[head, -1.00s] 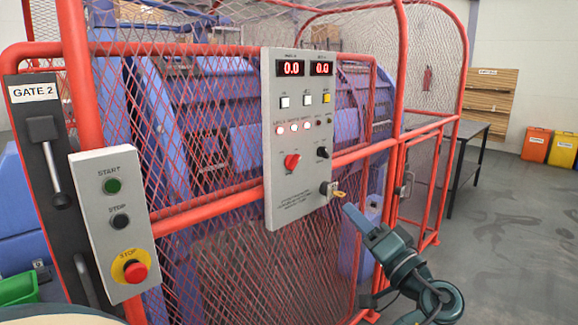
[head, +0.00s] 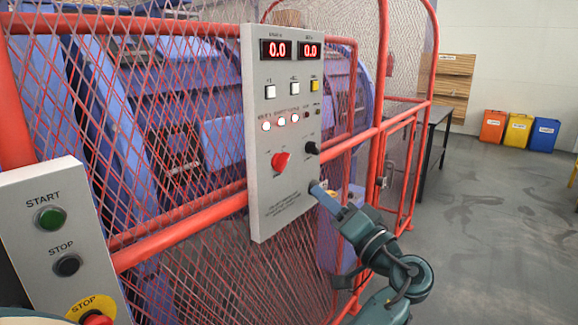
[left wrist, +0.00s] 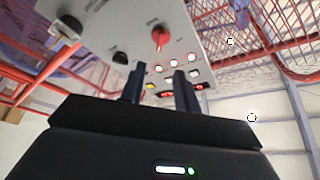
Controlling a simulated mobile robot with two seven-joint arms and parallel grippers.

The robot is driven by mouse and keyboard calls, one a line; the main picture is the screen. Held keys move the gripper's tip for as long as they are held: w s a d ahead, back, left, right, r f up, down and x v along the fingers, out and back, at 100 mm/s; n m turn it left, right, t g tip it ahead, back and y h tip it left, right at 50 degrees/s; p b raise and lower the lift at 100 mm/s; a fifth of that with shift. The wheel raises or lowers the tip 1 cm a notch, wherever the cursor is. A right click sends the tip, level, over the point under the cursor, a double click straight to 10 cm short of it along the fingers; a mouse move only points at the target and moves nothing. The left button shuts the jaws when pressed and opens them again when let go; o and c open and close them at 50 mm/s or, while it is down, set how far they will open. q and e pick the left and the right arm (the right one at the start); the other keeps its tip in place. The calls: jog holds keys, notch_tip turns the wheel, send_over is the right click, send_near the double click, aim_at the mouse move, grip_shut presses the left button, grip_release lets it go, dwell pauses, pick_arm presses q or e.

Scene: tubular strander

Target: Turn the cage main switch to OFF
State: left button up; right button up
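The grey control panel (head: 290,210) hangs on the red mesh cage. It bears a red rotary knob (head: 281,160), its pointer tilted, and a black rotary knob (head: 312,148). The labels are too small to read. My left gripper (head: 318,188) is at the panel's lower right edge, below the black knob, and largely hides the key switch there. The left wrist view shows the panel upside down, with the red knob (left wrist: 160,38), black knob (left wrist: 119,58) and key switch (left wrist: 66,27). The left fingers (left wrist: 158,88) stand apart with nothing between them. My right gripper is not in view.
A box with START and STOP buttons (head: 62,235) stands at the lower left, with a red stop button (head: 97,318) below. Red cage rails (head: 180,232) run behind the panel. Bins (head: 518,130) and a table (head: 432,125) stand right; the floor between is open.

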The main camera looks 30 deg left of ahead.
aim_at(286, 164)
pick_arm(q)
jog(key=p+x, duration=0.3)
jog(key=x, duration=0.7)
jog(key=shift+r, duration=0.1)
jog(key=shift+x, duration=0.8)
grip_shut()
